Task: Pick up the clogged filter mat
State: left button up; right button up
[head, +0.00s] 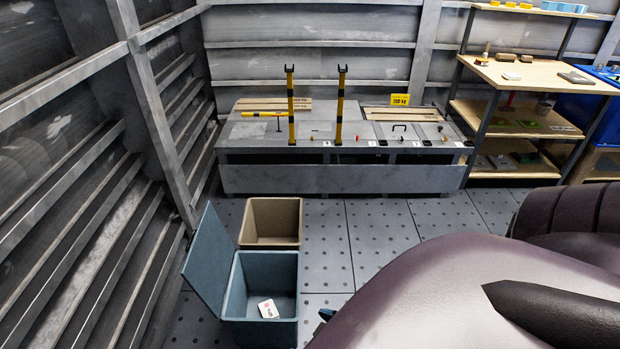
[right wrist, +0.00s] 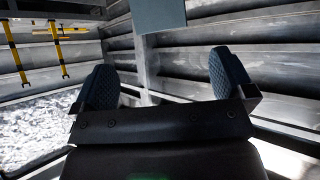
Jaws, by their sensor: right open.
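I cannot pick out a clogged filter mat with certainty in either view. My right gripper (right wrist: 166,80) shows in the right wrist view with its two blue ribbed fingertips wide apart and nothing between them. In the head view my large arm links cover the lower right, and only a small blue tip shows at their left edge. My left gripper is in neither view.
A blue bin (head: 233,331) with its lid open holds a white card (head: 268,309). A beige bin (head: 271,241) stands behind it. A grey bench (head: 340,180) with yellow-black posts runs along the back wall. A wooden shelf (head: 535,76) stands right. Tiled floor (head: 380,235) between is clear.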

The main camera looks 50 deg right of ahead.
aim_at(572, 78)
jog(key=z, duration=3.05)
jog(key=i+z, duration=0.1)
jog(key=i, duration=2.7)
jog(key=i+l+u, duration=0.2)
jog(key=i, duration=0.4)
jog(key=i+l+u, duration=0.2)
jog(key=i, duration=0.45)
jog(key=i+l+u, duration=0.15)
jog(key=i+u, duration=0.2)
jog(key=i+l+u, duration=0.35)
jog(key=i+j, duration=0.1)
